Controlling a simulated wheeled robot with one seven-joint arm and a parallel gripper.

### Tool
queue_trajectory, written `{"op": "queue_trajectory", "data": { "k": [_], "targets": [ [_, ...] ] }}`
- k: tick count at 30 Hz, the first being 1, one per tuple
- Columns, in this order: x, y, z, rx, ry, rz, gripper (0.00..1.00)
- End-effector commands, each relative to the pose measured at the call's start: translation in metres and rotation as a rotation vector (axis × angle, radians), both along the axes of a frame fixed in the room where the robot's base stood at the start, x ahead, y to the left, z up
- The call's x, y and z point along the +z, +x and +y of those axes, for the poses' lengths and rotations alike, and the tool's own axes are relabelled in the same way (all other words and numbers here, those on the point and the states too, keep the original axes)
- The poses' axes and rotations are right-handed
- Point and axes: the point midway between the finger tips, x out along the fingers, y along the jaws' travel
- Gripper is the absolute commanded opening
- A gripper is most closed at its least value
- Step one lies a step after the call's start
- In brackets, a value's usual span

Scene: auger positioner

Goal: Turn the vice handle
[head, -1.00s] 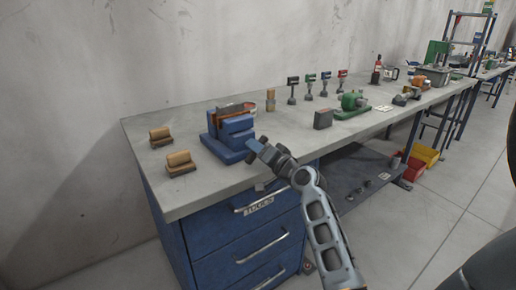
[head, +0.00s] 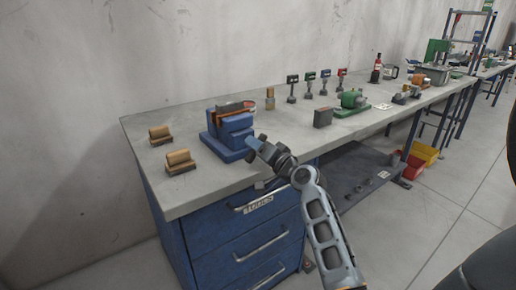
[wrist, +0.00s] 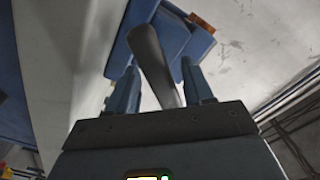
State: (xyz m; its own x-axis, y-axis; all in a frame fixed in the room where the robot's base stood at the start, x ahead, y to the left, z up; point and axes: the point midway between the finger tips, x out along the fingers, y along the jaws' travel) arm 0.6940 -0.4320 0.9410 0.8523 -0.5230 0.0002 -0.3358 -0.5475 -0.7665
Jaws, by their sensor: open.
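The blue vice (head: 228,133) stands on the near end of the grey workbench, with an orange-brown part on top. My gripper (head: 258,143) is at the vice's right front side, over the bench's front edge. In the wrist view my gripper (wrist: 158,68) is open, with its two fingers apart. A grey bar, which looks like the vice handle (wrist: 150,55), runs slanted between the fingers, and the blue vice body (wrist: 172,35) is behind it. I cannot tell whether either finger touches the bar. In the head view the handle is hidden or too small to make out.
Two wooden-backed brushes (head: 180,161) lie left of the vice on the workbench (head: 215,180). A dark grey block (head: 322,118) and a green machine (head: 353,101) stand to the right. Blue drawers (head: 255,240) are under the bench, close to my arm. The floor in front is clear.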

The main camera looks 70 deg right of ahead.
Motion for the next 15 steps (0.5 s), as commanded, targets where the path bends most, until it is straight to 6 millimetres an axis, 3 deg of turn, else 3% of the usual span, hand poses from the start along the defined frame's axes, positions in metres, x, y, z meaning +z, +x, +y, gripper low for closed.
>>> {"op": "queue_trajectory", "data": {
  "k": [15],
  "targets": [
    [-0.002, -0.059, 0.036, -0.001, 0.001, 0.001, 0.51]
  ]
}}
